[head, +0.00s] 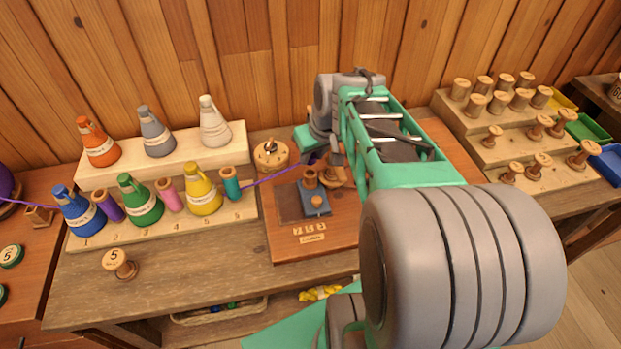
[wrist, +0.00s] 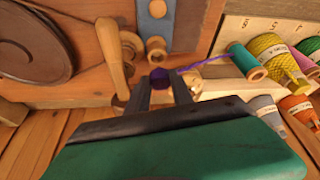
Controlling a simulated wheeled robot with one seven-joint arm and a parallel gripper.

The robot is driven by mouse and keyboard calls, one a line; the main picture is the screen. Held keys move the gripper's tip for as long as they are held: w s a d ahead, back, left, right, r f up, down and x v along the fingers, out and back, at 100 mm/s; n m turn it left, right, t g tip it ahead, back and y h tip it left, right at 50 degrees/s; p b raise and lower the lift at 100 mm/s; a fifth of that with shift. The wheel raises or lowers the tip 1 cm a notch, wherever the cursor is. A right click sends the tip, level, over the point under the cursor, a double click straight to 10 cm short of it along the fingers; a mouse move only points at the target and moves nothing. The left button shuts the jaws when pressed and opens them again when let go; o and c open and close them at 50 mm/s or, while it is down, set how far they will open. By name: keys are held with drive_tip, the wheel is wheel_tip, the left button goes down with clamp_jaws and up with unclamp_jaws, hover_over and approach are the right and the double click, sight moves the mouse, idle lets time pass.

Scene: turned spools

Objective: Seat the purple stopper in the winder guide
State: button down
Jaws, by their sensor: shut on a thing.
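The purple stopper (wrist: 160,76) is dark and sits between my gripper's fingertips (wrist: 163,86) in the wrist view. My gripper is shut on it. A purple thread (wrist: 205,61) runs from the stopper's side to the right. In the head view a small purple spot (head: 312,161) shows at the thread's end, beside my arm. A turned wooden piece (wrist: 156,46), which looks like the winder guide, stands just beyond the stopper, at the end of a blue-grey plate (wrist: 150,15). I see no clear contact between stopper and guide; its opening is hard to make out.
A crank handle (wrist: 111,52) and a dark wheel (wrist: 42,38) lie left of my fingers in the wrist view. A teal spool (head: 231,182) and yellow cone (head: 203,188) stand on the stepped rack.

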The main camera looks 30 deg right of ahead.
sight(313, 164)
drive_tip(key=shift+f+b, duration=1.65)
drive_tip(key=shift+f, duration=0.65)
drive_tip(key=c, duration=1)
unclamp_jaws()
drive_tip(key=shift+r, duration=0.15)
drive_tip(key=shift+c, duration=0.2)
drive_tip(key=o, duration=0.3)
